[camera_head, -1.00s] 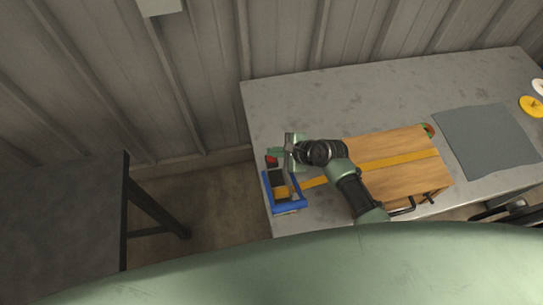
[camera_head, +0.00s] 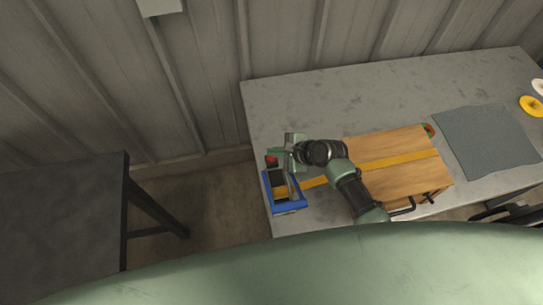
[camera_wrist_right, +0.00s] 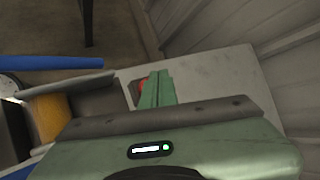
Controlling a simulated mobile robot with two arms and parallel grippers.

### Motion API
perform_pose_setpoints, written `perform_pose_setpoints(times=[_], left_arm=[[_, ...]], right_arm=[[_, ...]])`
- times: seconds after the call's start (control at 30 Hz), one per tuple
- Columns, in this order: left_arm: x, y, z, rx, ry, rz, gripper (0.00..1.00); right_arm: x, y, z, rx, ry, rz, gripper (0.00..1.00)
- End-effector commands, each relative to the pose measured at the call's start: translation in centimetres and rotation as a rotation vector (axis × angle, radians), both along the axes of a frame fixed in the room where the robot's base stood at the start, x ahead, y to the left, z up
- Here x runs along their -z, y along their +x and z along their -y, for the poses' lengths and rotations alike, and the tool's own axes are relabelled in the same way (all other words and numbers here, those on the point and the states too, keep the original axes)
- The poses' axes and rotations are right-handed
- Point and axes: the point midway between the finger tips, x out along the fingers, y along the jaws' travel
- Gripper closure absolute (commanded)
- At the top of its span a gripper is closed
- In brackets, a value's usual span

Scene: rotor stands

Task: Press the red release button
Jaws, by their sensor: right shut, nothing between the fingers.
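The red release button (camera_head: 271,160) is at the back left end of the blue-framed ratchet device (camera_head: 287,210) on the table. It also shows as a red patch in the right wrist view (camera_wrist_right: 139,90), partly hidden behind my fingers. My right gripper (camera_head: 281,153) is shut and empty, with its green fingertips (camera_wrist_right: 157,84) close beside the button. I cannot tell whether they touch it. An orange strap (camera_head: 315,183) runs from the device over a wooden crate (camera_head: 395,178). My left gripper is not in view.
The grey table (camera_head: 370,85) is clear behind the crate. A dark mat (camera_head: 486,141) lies to the right, with a yellow disc (camera_head: 531,106) beyond it. A corrugated wall stands behind. A separate dark table (camera_head: 62,210) is at the left.

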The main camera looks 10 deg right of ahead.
Motion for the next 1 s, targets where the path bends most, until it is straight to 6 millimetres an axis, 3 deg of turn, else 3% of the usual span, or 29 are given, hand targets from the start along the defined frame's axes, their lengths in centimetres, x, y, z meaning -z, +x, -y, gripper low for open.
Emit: perform_pose_setpoints(times=[1.0], left_arm=[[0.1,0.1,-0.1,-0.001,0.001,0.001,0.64]], right_arm=[[1.2,0.0,0.0,0.000,0.000,0.000,1.00]])
